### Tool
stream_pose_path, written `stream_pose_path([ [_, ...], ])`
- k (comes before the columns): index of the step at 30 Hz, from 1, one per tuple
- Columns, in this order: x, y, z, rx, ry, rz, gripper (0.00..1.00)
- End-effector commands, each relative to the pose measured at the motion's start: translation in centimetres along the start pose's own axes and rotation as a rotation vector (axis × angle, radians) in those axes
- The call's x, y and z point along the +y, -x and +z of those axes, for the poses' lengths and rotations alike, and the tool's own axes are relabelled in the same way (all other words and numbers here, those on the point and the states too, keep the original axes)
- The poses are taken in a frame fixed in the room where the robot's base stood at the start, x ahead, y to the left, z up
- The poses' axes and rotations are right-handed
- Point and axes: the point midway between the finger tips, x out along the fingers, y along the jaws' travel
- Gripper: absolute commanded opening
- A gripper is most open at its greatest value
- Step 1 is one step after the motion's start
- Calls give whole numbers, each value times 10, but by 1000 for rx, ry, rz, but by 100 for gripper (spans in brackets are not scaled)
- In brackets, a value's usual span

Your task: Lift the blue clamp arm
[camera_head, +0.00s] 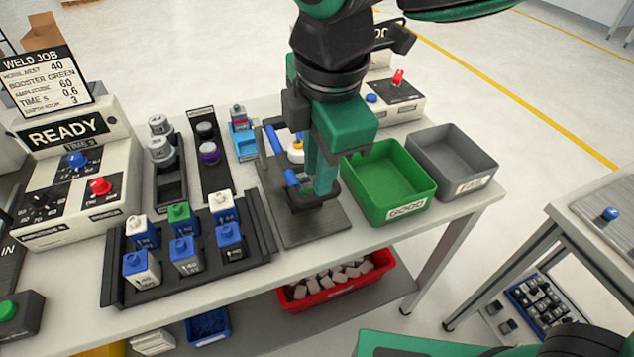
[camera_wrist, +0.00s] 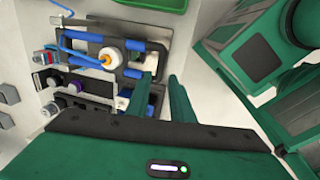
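The blue clamp arm (camera_head: 275,140) shows as blue bar sections on a dark fixture plate (camera_head: 318,228) in the middle of the table. In the wrist view its blue bars (camera_wrist: 76,35) lie beside a white round part with an orange centre (camera_wrist: 109,58). My gripper (camera_head: 320,188) hangs over the fixture, just right of the blue bars, and hides part of it. Contact with the clamp is not clear.
A green bin (camera_head: 400,208) and a grey bin (camera_head: 470,185) stand right of the fixture. A black tray (camera_head: 262,243) of small bottles is at the left. A welder box (camera_head: 45,225) reads READY. A red-knobbed box (camera_head: 405,103) stands behind.

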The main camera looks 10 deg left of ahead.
Motion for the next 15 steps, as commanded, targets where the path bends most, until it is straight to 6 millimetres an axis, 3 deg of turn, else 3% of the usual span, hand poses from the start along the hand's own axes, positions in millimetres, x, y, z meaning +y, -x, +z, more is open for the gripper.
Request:
stream_pose_path([
  [6,0,-36,0,-1,-1,-3,21],
  [15,0,-54,0,0,-1,0,21],
])
